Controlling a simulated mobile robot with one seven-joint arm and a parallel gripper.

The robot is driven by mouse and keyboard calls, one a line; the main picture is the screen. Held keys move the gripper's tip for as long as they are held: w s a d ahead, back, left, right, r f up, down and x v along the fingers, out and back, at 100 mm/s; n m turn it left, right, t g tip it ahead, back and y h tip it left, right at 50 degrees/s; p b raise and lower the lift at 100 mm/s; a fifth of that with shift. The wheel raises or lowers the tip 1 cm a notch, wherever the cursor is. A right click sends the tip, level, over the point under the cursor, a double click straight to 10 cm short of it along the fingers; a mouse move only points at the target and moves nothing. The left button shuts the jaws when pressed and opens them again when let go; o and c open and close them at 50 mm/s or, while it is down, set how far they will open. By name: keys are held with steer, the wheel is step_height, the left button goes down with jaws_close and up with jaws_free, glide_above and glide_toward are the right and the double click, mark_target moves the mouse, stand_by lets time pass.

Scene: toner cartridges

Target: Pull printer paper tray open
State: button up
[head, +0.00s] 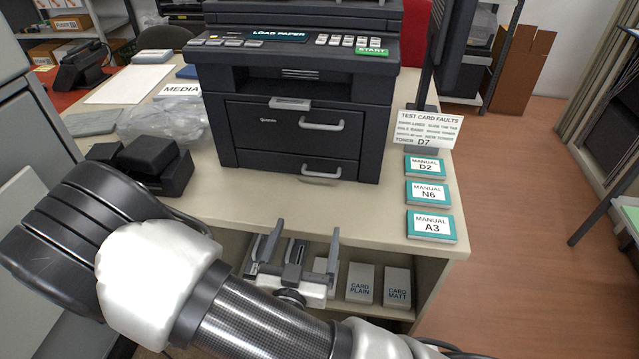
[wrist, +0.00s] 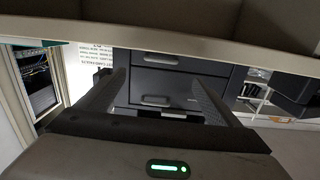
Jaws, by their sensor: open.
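The black printer (head: 290,90) stands on the desk, its display reading LOAD PAPER. Its front has an upper drawer with a silver handle (head: 322,125) and a lower paper tray (head: 290,163) with a silver handle (head: 321,173). Both look closed. My gripper (head: 294,246) is open and empty, in front of and below the desk's front edge, apart from the printer. In the wrist view the printer (wrist: 170,78) shows between the open fingers, with two handles, beneath a pale edge crossing the top.
Three manuals, D2 (head: 428,167), N6 (head: 428,193) and A3 (head: 431,226), lie along the desk's right side. A sign (head: 428,129) stands behind them. Card boxes (head: 360,283) sit on the shelf under the desk (head: 350,218). The desktop before the printer is clear.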

mark_target(321, 176)
steer(key=shift+w+d+r, duration=0.1)
steer(key=shift+w, duration=0.25)
steer(key=x, duration=0.5)
steer(key=b+x, duration=0.1)
steer(key=x, duration=1)
steer(key=shift+w+r+b, duration=0.3)
steer(key=shift+b, duration=0.1)
